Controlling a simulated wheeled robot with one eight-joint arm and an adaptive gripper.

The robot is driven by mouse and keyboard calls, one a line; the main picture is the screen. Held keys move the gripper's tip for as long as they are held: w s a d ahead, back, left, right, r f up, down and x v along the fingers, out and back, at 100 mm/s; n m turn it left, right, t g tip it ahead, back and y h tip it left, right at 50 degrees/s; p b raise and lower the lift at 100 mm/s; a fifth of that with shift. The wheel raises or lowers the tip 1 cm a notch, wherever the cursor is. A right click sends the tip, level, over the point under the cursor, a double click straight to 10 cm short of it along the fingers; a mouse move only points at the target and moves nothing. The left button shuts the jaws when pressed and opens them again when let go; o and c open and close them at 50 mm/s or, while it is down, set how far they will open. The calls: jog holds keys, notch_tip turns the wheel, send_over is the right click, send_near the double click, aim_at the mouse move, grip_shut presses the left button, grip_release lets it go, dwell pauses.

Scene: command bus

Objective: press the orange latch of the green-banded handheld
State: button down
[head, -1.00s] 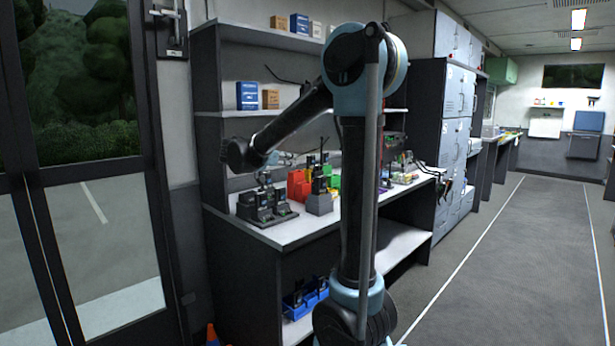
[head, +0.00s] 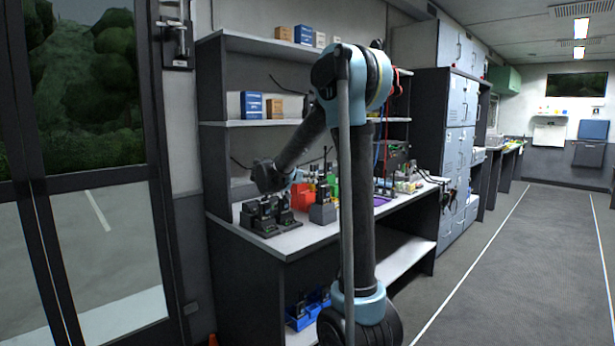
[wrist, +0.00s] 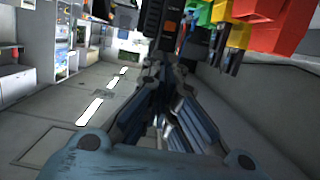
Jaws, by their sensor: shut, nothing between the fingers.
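A dark handheld (wrist: 165,14) with a small orange patch on its face shows at the top of the wrist view, just beyond my fingertips. I cannot make out a green band on it, or whether the fingers touch it. My gripper (wrist: 166,66) is shut and empty. In the head view, several dark handhelds stand in a black dock (head: 266,226) at the left end of the bench, and another dark handheld (head: 322,192) stands in a grey holder beside the red bin. My fingertips cannot be made out there.
Red (head: 302,196), yellow and green bins stand close by the single handheld; the coloured bins also fill the top right of the wrist view. A shelf (head: 260,123) with boxes overhangs the bench (head: 296,240). The aisle floor (head: 510,270) at right is clear.

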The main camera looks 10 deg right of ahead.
aim_at(317, 186)
jog(key=shift+f, duration=0.9)
jog(key=shift+f, duration=1.1)
jog(key=shift+r, duration=0.15)
jog(key=shift+r, duration=0.25)
jog(key=s+a+r, duration=0.5)
jog(key=a, duration=0.3)
jog(key=shift+s+r, duration=0.3)
jog(key=shift+s, duration=0.05)
jog(key=shift+d, duration=0.1)
